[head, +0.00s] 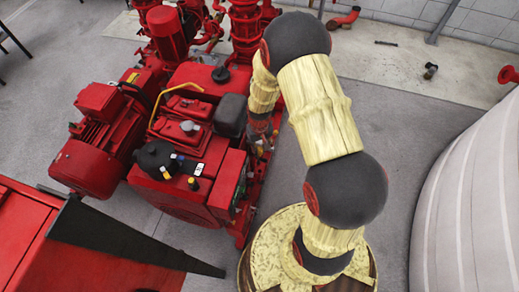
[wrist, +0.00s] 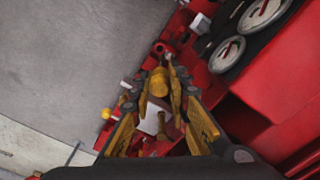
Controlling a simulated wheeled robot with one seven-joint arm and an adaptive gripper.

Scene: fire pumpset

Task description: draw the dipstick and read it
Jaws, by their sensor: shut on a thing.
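In the wrist view, the two yellowish fingers of my gripper (wrist: 161,90) are closed around a yellow knob-like handle (wrist: 158,81), which looks like the dipstick's. The rest of the dipstick is hidden, so I cannot tell whether it is seated or drawn, and no reading shows. In the head view, my gripper (head: 262,143) is low at the right side of the red engine (head: 227,178), partly hidden by my arm. The handle is too small to make out there.
Two round gauges (wrist: 227,54) on a dark panel and a red housing (wrist: 285,75) lie close to my gripper. A second, smaller yellow knob (wrist: 106,114) is to its left. A large pale tank (head: 475,190) stands at the right. Grey floor (head: 400,115) between is mostly open.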

